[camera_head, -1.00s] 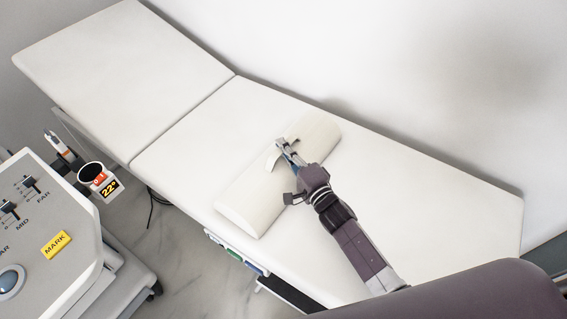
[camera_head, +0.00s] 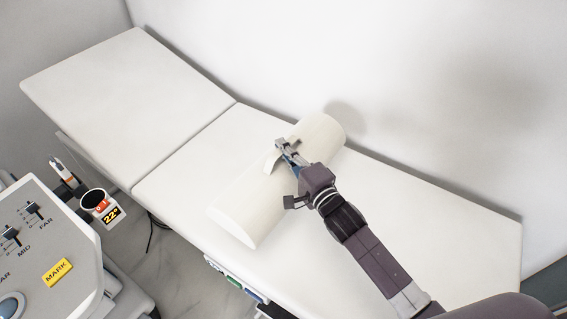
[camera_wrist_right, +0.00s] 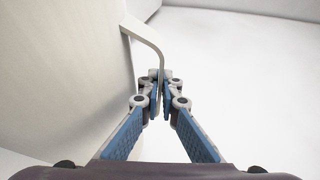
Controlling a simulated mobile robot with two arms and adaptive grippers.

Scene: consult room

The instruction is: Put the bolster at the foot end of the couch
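The bolster (camera_head: 241,209) is a long cream half-round cushion lying slantwise across the couch (camera_head: 430,205), on the flat section near the hinge of the raised backrest. My right gripper (camera_head: 283,148) is at its middle, shut on the bolster's pale strap handle (camera_head: 271,162). In the right wrist view the fingertips (camera_wrist_right: 160,76) pinch the strap (camera_wrist_right: 149,38), and the bolster's side (camera_wrist_right: 65,75) fills the left. The bolster appears raised just off the couch, with a shadow on the wall beyond. My left gripper is not in view.
The backrest (camera_head: 130,90) slopes up at the upper left. A wall (camera_head: 400,80) runs along the couch's far side. A grey console (camera_head: 45,240) with sliders and a yellow MARK label stands at the lower left. The couch's right part is clear.

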